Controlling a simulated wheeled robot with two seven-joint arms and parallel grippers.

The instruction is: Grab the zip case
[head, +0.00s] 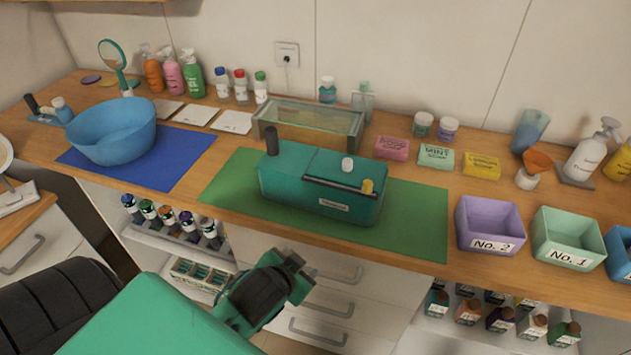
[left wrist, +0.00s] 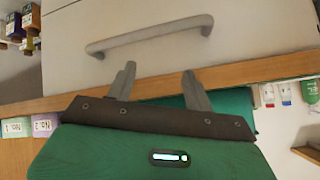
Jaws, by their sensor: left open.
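The zip case appears to be the teal box-shaped case (head: 290,172) on the green mat (head: 415,215) in the middle of the counter. A dark rod lies along its top, with a small white piece and a yellow piece beside it. A dark upright piece stands at its left end, and a label is on its front. My left gripper (head: 296,274) is below and in front of the counter edge, apart from the case. In the left wrist view its two fingers (left wrist: 158,82) are spread and empty, near a drawer front. My right gripper is not in view.
A blue bowl (head: 112,135) stands on a blue mat at left. A glass-lidded box (head: 308,130) is close behind the case. Soap boxes (head: 436,157) and bins No. 2 (head: 490,213) and No. 1 (head: 567,226) are at right. Drawers (head: 330,298) lie below the counter.

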